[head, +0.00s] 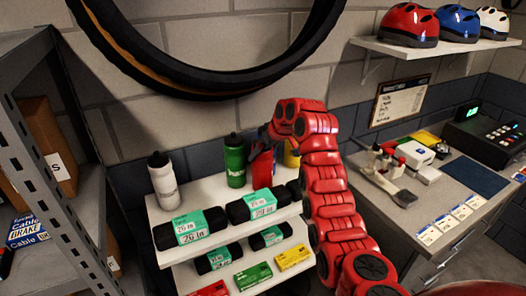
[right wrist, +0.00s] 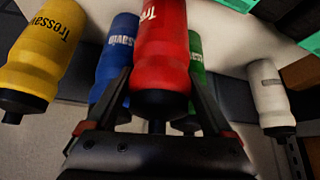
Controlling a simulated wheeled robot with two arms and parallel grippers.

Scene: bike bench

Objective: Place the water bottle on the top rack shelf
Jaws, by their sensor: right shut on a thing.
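My right gripper (head: 264,143) reaches over the top rack shelf (head: 205,193), shut on a red water bottle (head: 262,168). In the right wrist view the red bottle (right wrist: 163,45) stands between the two fingers (right wrist: 161,88). The bottle looks roughly upright at the back of the white shelf, right of a green bottle (head: 235,163). I cannot tell whether its base touches the shelf. A white bottle (head: 162,182) stands at the left, and a yellow bottle (head: 292,157) is partly hidden behind my arm. A blue bottle (right wrist: 113,58) shows in the right wrist view. My left gripper is not in view.
Black rolls with green labels (head: 190,229) lie along the top shelf's front; lower shelves hold more rolls and small boxes (head: 252,276). A grey metal rack (head: 62,170) stands left. A workbench (head: 425,205) with tools stands right. A tire (head: 200,85) hangs above.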

